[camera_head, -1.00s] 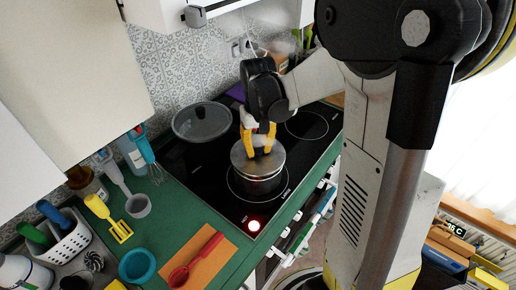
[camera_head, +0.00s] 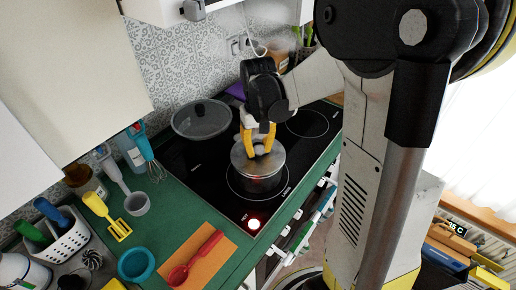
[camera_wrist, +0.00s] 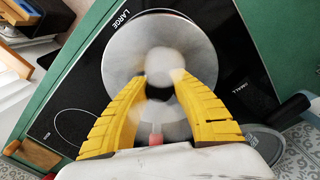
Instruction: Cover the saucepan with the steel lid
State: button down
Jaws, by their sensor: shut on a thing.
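The steel lid (camera_head: 243,162) lies over the top of the steel saucepan (camera_head: 260,184) on the black cooktop. Any gap between the lid and the rim is too small to tell. My gripper (camera_head: 258,150) is above the lid with its yellow fingers pointing down, shut on the lid's knob. In the wrist view the round lid (camera_wrist: 125,60) fills the space beyond the fingers, and the blurred knob (camera_wrist: 160,68) shows between the fingertips of my gripper (camera_wrist: 160,80). The lid hides the saucepan's inside.
A red spoon (camera_head: 195,260) lies on an orange board. A red light (camera_head: 253,224) glows at the cooktop's front corner. Utensils crowd the green counter at left.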

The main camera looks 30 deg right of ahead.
jog(key=shift+f+b, duration=0.6)
jog(key=shift+f, duration=0.1)
jog(key=c, duration=1.2)
grip_release()
jog(key=shift+o, duration=0.2)
jog(key=shift+r, duration=0.1)
jog(key=shift+r+p, duration=2.3)
jog(key=shift+r, duration=0.7)
